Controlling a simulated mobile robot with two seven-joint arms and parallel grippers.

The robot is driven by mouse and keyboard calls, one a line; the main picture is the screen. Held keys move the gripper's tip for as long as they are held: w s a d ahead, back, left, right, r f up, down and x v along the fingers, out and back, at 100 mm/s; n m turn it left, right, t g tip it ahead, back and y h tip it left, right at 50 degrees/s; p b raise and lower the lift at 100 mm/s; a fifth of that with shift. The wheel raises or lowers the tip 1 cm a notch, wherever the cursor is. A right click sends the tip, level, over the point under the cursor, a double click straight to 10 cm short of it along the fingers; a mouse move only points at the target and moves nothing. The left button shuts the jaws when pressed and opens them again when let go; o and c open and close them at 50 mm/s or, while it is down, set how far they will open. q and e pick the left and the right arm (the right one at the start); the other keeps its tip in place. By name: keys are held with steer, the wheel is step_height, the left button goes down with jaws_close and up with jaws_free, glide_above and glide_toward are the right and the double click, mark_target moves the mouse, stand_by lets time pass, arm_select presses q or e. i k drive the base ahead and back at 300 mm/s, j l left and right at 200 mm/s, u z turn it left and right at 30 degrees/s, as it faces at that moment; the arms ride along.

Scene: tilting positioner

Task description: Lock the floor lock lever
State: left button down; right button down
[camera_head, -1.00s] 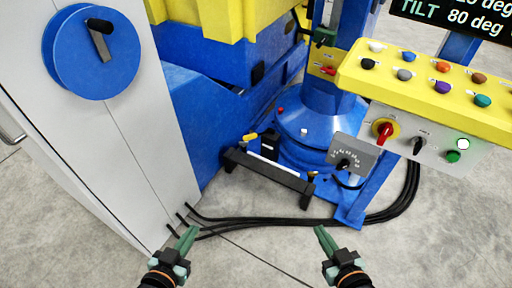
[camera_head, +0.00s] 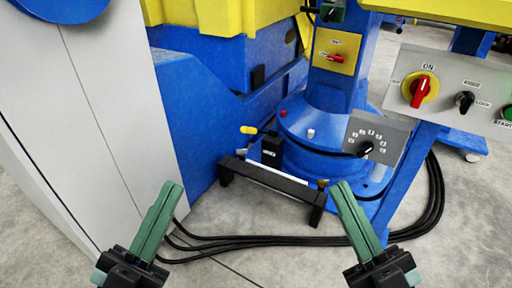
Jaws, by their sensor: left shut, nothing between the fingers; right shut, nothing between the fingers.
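A small lever with a yellow grip (camera_head: 248,130) sticks out to the left from a black box (camera_head: 271,151) low at the blue round base; it looks like the floor lock lever, but its label is too small to read. My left gripper (camera_head: 172,188) is shut and empty, in front of the blue housing and left of the lever. My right gripper (camera_head: 341,188) is shut and empty, in front of the base's right side. Both appear nearer the camera than the lever, apart from it.
A low black bar frame (camera_head: 272,183) stands on the floor before the base. Black cables (camera_head: 230,241) run across the floor. A grey dial plate (camera_head: 377,137), a yellow plate with a red switch (camera_head: 336,52) and a control panel (camera_head: 447,92) are at right. A grey cabinet (camera_head: 105,90) stands left.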

mark_target(244, 130)
steer(key=i+z, duration=0.45)
steer(key=i+j+z, duration=0.15)
steer(key=i+z, duration=0.25)
steer(key=i, duration=0.05)
